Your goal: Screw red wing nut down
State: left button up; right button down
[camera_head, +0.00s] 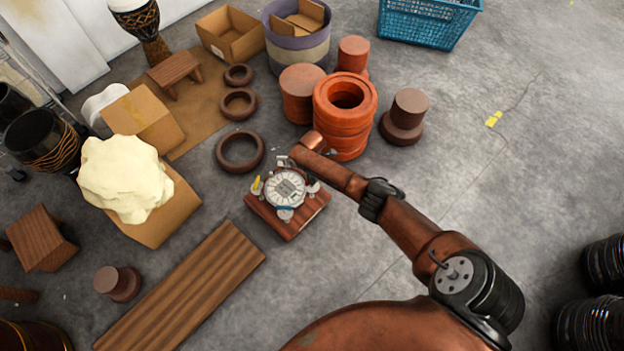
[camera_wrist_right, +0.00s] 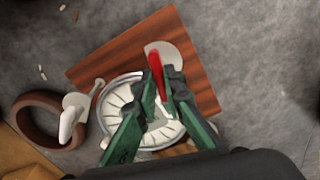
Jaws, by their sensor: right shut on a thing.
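The red wing nut (camera_wrist_right: 156,72) shows in the right wrist view as a narrow red wing standing up between my fingertips. My right gripper (camera_wrist_right: 164,90), with green fingers and dark tips, is shut on it. A pale rounded piece (camera_wrist_right: 178,60) lies just beside it. Below is a white round drum head with a ribbed face (camera_wrist_right: 116,98) on a reddish wooden board (camera_wrist_right: 110,62). The head view also shows this drum head (camera_head: 286,188) and board (camera_head: 291,231), with my right arm reaching over its far edge. The red nut cannot be made out there. My left gripper is not in view.
A yellow wing piece (camera_head: 256,186) stands at the drum head's left edge. A dark ring (camera_head: 240,167) lies behind left and orange-red drum shells (camera_head: 346,128) stand behind right. A wooden plank (camera_head: 182,290) lies front left. The floor at right is mostly clear.

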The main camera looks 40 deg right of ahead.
jog(key=shift+m, duration=0.9)
jog(key=m, duration=0.2)
jog(key=shift+m+p, duration=0.3)
jog(key=shift+m, duration=0.1)
jog(key=m, duration=0.3)
jog(key=shift+m, duration=0.3)
jog(key=m, duration=0.5)
jog(key=shift+s+p, duration=0.1)
jog(key=shift+p, duration=0.3)
jog(key=shift+m, duration=1.2)
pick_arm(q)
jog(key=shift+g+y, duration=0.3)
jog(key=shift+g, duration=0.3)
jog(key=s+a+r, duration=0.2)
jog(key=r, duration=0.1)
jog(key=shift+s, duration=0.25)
pick_arm(e)
jog(key=shift+f+m, duration=0.1)
jog(key=shift+m, duration=0.5)
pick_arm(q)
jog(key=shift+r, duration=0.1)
pick_arm(e)
jog(key=shift+m, duration=0.3)
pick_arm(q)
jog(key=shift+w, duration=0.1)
